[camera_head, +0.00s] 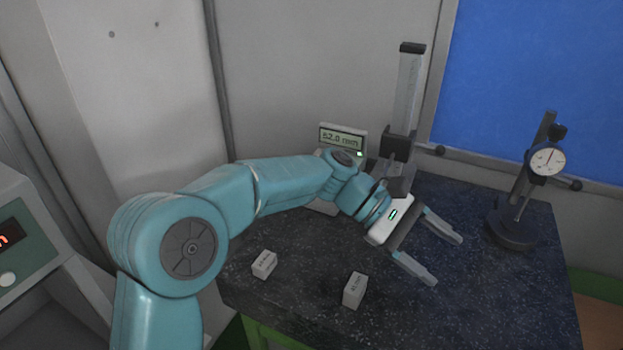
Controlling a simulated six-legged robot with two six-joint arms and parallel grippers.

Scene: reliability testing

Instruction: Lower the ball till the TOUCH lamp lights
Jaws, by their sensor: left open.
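A height gauge with a grey upright column (408,88) stands at the back of the dark speckled table. Its dark carriage (397,145) sits low on the column. The display box (342,137) beside it reads about 62.0 mm. A small pale bright spot (360,153) shows at its lower right; I cannot read a label or tell whether it is the TOUCH lamp. The ball is not visible; my left arm covers the gauge's lower part. My left gripper (449,262) is open and empty, in front of the gauge, fingers pointing right. My right gripper is out of view.
Two small pale marked blocks, one left (264,264) and one right (355,290), stand on the table (460,315) near its front. A dial indicator on a stand (513,228) is at the right. A device with a red readout (10,238) is at far left.

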